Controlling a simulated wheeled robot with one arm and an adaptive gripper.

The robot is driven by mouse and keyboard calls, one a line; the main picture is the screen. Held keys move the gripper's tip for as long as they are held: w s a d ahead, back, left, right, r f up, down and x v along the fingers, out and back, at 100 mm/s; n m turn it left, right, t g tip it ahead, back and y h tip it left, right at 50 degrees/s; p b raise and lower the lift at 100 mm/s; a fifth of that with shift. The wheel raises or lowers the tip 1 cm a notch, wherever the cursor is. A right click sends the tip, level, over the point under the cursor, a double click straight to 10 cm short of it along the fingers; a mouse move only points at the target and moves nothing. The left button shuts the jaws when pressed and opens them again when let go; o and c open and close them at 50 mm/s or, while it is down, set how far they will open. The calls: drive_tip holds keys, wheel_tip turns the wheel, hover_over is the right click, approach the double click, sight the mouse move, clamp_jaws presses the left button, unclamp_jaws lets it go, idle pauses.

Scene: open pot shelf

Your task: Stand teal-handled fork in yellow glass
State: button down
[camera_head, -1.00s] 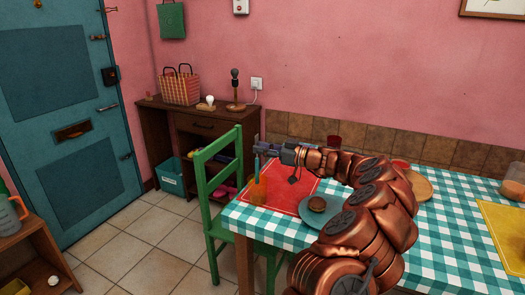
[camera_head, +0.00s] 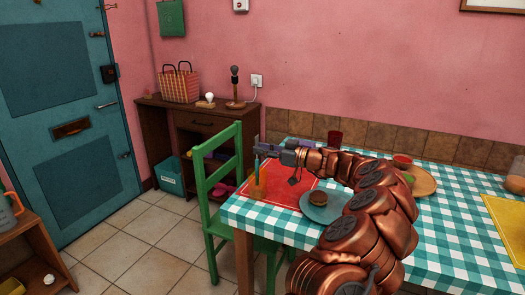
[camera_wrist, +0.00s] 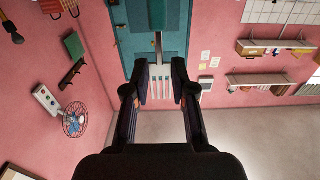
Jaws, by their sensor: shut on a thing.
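My gripper (camera_head: 262,151) is over the left end of the table, shut on the teal-handled fork (camera_head: 257,163). The fork stands upright with tines up and teal handle down. In the wrist view its pale tines (camera_wrist: 159,82) show between the fingertips (camera_wrist: 160,92). The yellow glass (camera_head: 257,188) looks orange and stands on the red mat, right below my gripper. The lower end of the handle overlaps the glass in the head view. Whether the handle tip is inside the rim is too small to tell. The glass is not seen in the wrist view.
A green chair (camera_head: 206,190) is at the table's left edge. A red cup, a wooden board (camera_head: 425,184) and a yellow mat lie farther right.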

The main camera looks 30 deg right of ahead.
drive_tip(key=c, duration=0.9)
unclamp_jaws()
drive_tip(key=shift+s, duration=0.1)
drive_tip(key=v, duration=1.2)
